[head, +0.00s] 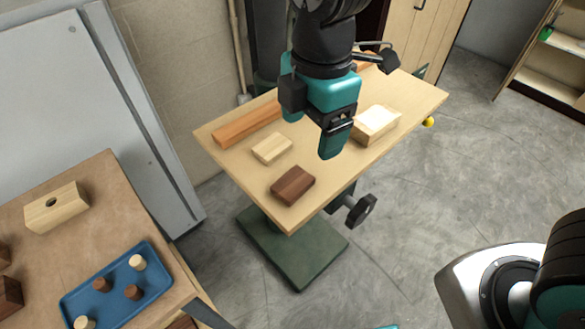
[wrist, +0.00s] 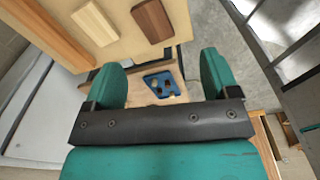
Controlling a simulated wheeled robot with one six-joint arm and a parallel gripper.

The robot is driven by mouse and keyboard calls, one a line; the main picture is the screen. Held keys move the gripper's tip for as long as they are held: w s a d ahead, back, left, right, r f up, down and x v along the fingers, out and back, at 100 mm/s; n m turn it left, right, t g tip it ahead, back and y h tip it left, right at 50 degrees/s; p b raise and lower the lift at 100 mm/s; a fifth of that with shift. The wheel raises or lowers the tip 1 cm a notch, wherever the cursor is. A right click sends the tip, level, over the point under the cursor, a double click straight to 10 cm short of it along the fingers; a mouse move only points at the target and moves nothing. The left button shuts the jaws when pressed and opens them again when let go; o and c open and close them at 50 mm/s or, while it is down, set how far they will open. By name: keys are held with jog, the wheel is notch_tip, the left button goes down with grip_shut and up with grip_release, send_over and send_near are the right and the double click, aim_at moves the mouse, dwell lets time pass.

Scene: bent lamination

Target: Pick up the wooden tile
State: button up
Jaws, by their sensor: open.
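Two flat wooden pieces lie apart on the small light tabletop (head: 232,162): a pale one (head: 272,149) and a dark brown one (head: 293,185) nearer its front corner. I cannot tell which is the task's wooden tile. In the wrist view the pale piece (wrist: 95,22) and the dark piece (wrist: 152,21) are at the top, beyond the fingertips. My gripper (head: 313,130) is open and empty, above the tabletop to the right of both pieces. Its two teal fingers also show in the wrist view (wrist: 160,77), with nothing held between them.
A long orange-brown wooden bar (head: 248,123) lies along the back left edge. A pale block with a whitish top (head: 376,123) sits right of my gripper. A lower-left bench holds a blue tray (head: 104,304) with several pegs and a holed block (head: 57,207).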

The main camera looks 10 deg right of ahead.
jog(key=a+n, duration=0.2)
jog(key=n, duration=0.1)
jog(key=p, duration=0.2)
send_over(295, 181)
jog(key=shift+h, duration=0.3)
notch_tip(295, 181, down, 7)
jog(key=shift+w+d+r, duration=0.1)
jog(key=shift+w+r, duration=0.05)
jog(key=shift+f+p, duration=0.55)
jog(key=shift+f, duration=2.3)
jog(key=c, duration=1)
